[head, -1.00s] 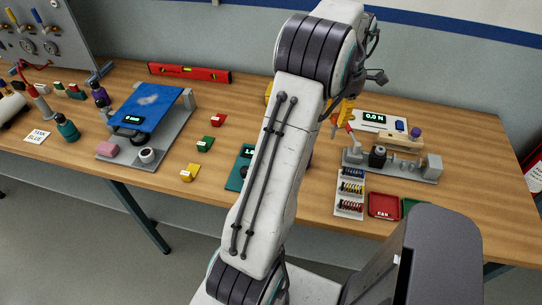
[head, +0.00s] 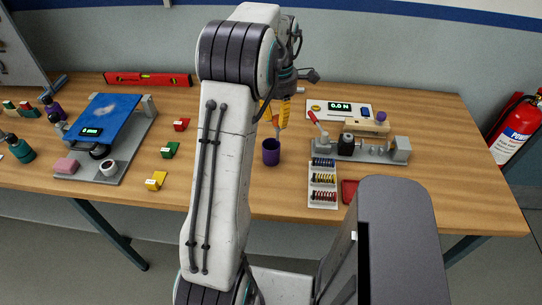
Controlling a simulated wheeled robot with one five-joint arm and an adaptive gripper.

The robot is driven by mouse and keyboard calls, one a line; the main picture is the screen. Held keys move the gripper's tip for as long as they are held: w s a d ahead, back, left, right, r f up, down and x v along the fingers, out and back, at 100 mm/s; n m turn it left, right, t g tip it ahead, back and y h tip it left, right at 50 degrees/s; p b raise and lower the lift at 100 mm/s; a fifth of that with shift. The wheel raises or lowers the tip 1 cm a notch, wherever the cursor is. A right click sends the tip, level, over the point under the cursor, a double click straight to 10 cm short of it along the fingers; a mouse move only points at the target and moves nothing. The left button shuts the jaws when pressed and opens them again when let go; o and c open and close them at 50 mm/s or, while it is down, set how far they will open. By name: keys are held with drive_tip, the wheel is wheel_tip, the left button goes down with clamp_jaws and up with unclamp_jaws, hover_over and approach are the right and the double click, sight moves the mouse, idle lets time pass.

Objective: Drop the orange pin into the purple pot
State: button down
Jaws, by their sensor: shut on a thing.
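The purple pot (head: 271,152) stands upright on the wooden table, just right of my forearm, with its open top showing. My gripper (head: 280,122), with orange-yellow fingers, points down a little above the pot and slightly to its right. It is shut on the orange pin, which is small and hard to tell from the fingers at this size. My arm hides part of the gripper's left side.
A rack of coloured pins (head: 323,185) and a grey fixture with a red lever (head: 358,150) stand right of the pot. A force readout (head: 340,107) lies behind.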

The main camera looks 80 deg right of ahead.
drive_tip(key=shift+f+b, duration=0.8)
drive_tip(key=shift+f, duration=0.5)
drive_tip(key=c, duration=0.9)
unclamp_jaws()
drive_tip(key=shift+c, duration=0.2)
drive_tip(key=shift+r, duration=0.1)
wheel_tip(320, 180, up, 12)
drive_tip(key=shift+f, duration=0.2)
drive_tip(key=shift+r, duration=0.15)
